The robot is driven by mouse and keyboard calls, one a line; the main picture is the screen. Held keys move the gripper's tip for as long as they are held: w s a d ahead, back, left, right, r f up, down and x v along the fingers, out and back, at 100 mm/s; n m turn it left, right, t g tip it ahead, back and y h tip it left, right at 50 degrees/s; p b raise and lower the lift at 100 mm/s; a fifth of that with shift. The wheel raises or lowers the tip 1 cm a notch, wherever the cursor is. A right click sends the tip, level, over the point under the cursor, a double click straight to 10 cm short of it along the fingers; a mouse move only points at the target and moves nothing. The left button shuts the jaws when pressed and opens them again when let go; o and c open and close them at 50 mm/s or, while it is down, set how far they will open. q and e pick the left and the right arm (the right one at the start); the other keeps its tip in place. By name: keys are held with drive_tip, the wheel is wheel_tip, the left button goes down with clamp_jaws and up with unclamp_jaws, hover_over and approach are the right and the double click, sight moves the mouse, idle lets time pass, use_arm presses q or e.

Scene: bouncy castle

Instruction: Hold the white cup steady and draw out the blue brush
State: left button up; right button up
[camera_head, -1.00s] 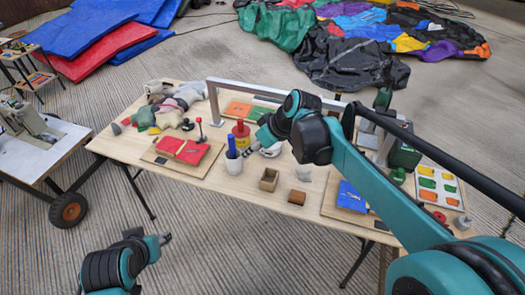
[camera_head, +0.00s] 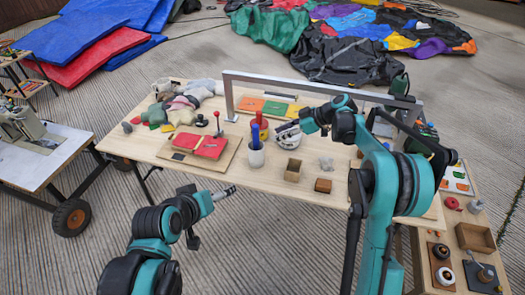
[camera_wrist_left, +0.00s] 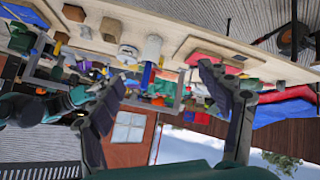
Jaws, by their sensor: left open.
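The white cup (camera_head: 256,158) stands upright on the wooden table, with the blue brush (camera_head: 256,137) upright in it, handle up. In the left wrist view, which is upside down, the cup (camera_wrist_left: 152,48) and blue brush (camera_wrist_left: 147,74) show between my spread fingers, some way off. My left gripper (camera_head: 230,191) is open and empty, in front of the table's near edge, short of the cup. My right gripper (camera_head: 290,128) is above the table, right of the cup, near a white rounded object; its fingers are too small to read.
A red-topped container (camera_head: 261,124) stands close behind the cup. A red pad (camera_head: 211,146) on a board lies left of it; a small wooden box (camera_head: 293,170) and brown block (camera_head: 323,185) lie right. A grey metal frame (camera_head: 300,83) spans the back. Table front left is clear.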

use_arm(q)
drive_tip(key=w+d+r+n+t+h, duration=0.2)
drive_tip(key=w+d+r+n, duration=0.25)
drive_tip(key=w, duration=0.25)
drive_tip(key=w+d+r+n+t+h, duration=0.25)
drive_tip(key=w+d+r, duration=0.2)
drive_tip(key=w, duration=0.25)
drive_tip(key=n+t+y, duration=0.3)
drive_tip(key=n+y, duration=0.4)
drive_tip(key=n, duration=1.3)
hover_over(257, 153)
drive_tip(key=a, duration=0.2)
wheel_tip(257, 153, down, 8)
drive_tip(key=f, duration=0.1)
drive_tip(key=f+n+g, duration=0.1)
drive_tip(key=f+n, duration=0.1)
drive_tip(key=f, duration=0.3)
drive_tip(key=d+f+n+g+y, duration=0.1)
drive_tip(key=f+n, duration=0.2)
drive_tip(key=f, duration=0.2)
drive_tip(key=d+f+n+g, duration=0.1)
drive_tip(key=f+n, duration=0.1)
drive_tip(key=f, duration=0.3)
drive_tip(key=shift+s+n+y, duration=0.2)
drive_tip(key=shift+n+y, duration=0.05)
drive_tip(key=shift+n, duration=0.05)
drive_tip(key=shift+f, duration=0.35)
drive_tip(key=x, duration=0.7)
drive_tip(key=shift+w+f, duration=0.25)
